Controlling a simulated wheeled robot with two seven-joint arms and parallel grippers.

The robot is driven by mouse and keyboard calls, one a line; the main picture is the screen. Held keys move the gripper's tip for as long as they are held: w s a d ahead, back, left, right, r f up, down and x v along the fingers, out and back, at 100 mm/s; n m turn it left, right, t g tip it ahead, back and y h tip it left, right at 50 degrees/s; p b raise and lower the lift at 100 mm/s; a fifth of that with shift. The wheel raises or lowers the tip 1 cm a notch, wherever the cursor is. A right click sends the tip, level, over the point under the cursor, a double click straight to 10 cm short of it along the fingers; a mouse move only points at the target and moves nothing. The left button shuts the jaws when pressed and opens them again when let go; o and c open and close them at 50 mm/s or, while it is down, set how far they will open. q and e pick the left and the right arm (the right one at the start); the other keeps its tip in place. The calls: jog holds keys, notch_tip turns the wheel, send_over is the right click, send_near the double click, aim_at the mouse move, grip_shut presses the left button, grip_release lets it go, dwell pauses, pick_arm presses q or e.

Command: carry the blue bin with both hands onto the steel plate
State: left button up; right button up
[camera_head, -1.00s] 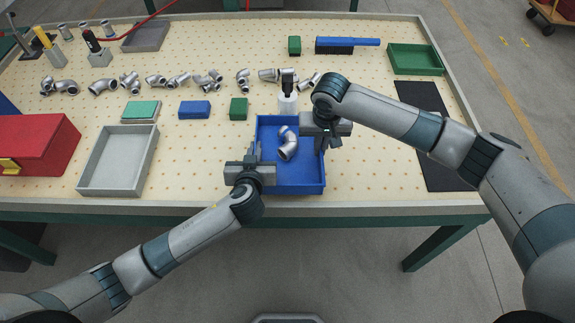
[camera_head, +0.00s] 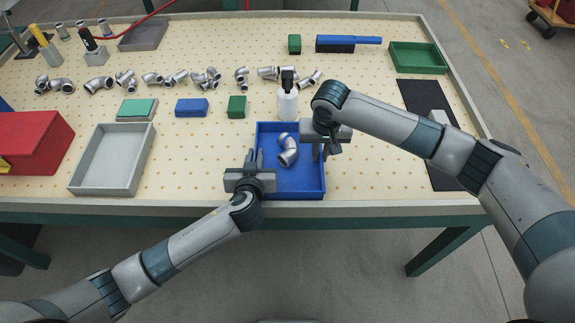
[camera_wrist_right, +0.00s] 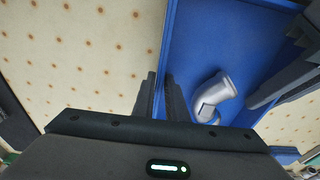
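The blue bin (camera_head: 297,182) is at the table's front edge, with a bent silver pipe fitting (camera_head: 288,150) inside. My left gripper (camera_head: 254,160) is at the bin's left wall, its fingers close together around the rim. My right gripper (camera_head: 321,150) is at the right wall. In the right wrist view, the bin (camera_wrist_right: 215,40) has its wall running between the two close fingers of my right gripper (camera_wrist_right: 161,97), and the fitting (camera_wrist_right: 213,93) lies on its floor. A dark flat plate (camera_head: 420,95), probably the steel plate, lies at the right, partly covered by my right arm.
A white bottle with a black top (camera_head: 287,104) stands just behind the bin. A grey tray (camera_head: 72,184) and a red box (camera_head: 35,145) are at the left. A green tray (camera_head: 418,70) is behind the dark plate. A small light block (camera_head: 440,117) shows on the plate.

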pick_arm(q)
jog(key=shift+o, duration=0.5)
jog(key=shift+r, duration=0.1)
pick_arm(e)
jog(key=shift+o, duration=0.5)
jog(key=shift+r, duration=0.1)
pick_arm(q)
jog(key=shift+s, duration=0.1)
jog(key=v, duration=1.2)
pick_arm(e)
jog(key=shift+r, duration=0.1)
notch_tip(320, 180, up, 12)
jog(key=s, duration=0.2)
jog(key=shift+f, duration=0.2)
pick_arm(q)
jog(key=shift+s, duration=0.1)
pick_arm(e)
jog(key=shift+s+f, duration=0.1)
